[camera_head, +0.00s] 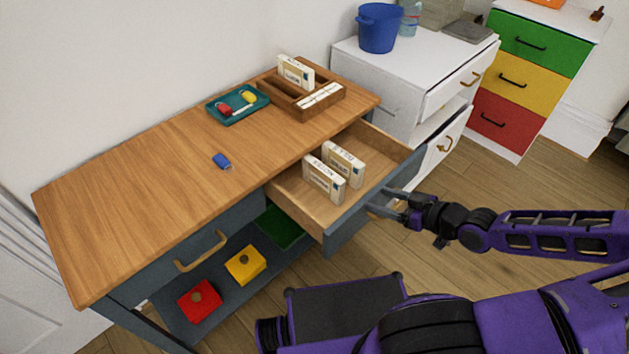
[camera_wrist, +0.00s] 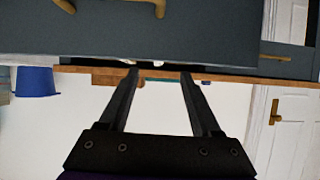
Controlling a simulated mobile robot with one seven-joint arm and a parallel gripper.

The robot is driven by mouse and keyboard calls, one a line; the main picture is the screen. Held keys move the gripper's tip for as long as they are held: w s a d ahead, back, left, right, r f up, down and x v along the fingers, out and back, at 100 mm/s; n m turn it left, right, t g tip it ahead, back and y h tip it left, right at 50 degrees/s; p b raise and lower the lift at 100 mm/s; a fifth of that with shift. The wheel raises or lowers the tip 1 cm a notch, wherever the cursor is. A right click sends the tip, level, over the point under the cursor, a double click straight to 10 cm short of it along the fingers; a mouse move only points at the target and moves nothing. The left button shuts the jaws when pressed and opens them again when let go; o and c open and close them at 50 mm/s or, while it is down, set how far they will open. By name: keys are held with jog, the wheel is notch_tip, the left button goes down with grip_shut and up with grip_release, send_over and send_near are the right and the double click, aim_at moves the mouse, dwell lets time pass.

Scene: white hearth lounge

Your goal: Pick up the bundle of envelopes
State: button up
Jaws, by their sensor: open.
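Two cream banded bundles (camera_head: 324,179) (camera_head: 344,163) with printed labels stand upright in the open drawer (camera_head: 290,200); they look like envelope bundles. A similar bundle (camera_head: 296,72) stands in the wooden organizer (camera_head: 318,112) on the desk top, and a flat white one (camera_head: 320,95) lies across its front compartment. I cannot tell which is the named bundle. My gripper (camera_head: 372,201) is open and empty at the drawer's outer front, apart from the bundles; I cannot tell whether it touches the drawer. The wrist view, upside down, shows its fingers (camera_wrist: 159,72) spread with nothing between them.
A teal tray (camera_head: 238,117) with small items and a blue object (camera_head: 221,161) lie on the desk (camera_head: 130,205). Red (camera_head: 200,301) and yellow (camera_head: 245,265) boxes sit on the lower shelf. A white cabinet (camera_head: 400,60) with a blue bucket (camera_head: 379,28) stands behind the drawer.

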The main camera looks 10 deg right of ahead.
jog(key=a+r, duration=0.1)
jog(key=r, duration=0.1)
jog(key=b, duration=0.4)
send_near(331, 173)
jog(key=shift+t, duration=0.4)
jog(key=w+a+f, duration=0.2)
jog(key=shift+w+a+f, duration=0.15)
jog(key=shift+a+f, duration=0.15)
jog(key=shift+f, duration=0.05)
jog(key=shift+r+b+x, duration=0.15)
jog(key=shift+b+x, duration=0.05)
jog(key=shift+x, duration=1.45)
jog(key=shift+r+b+x, duration=0.1)
jog(key=shift+b+x, duration=0.1)
jog(key=shift+x, duration=1.4)
jog(key=shift+w+d, duration=0.1)
jog(key=shift+w, duration=0.1)
grip_shut()
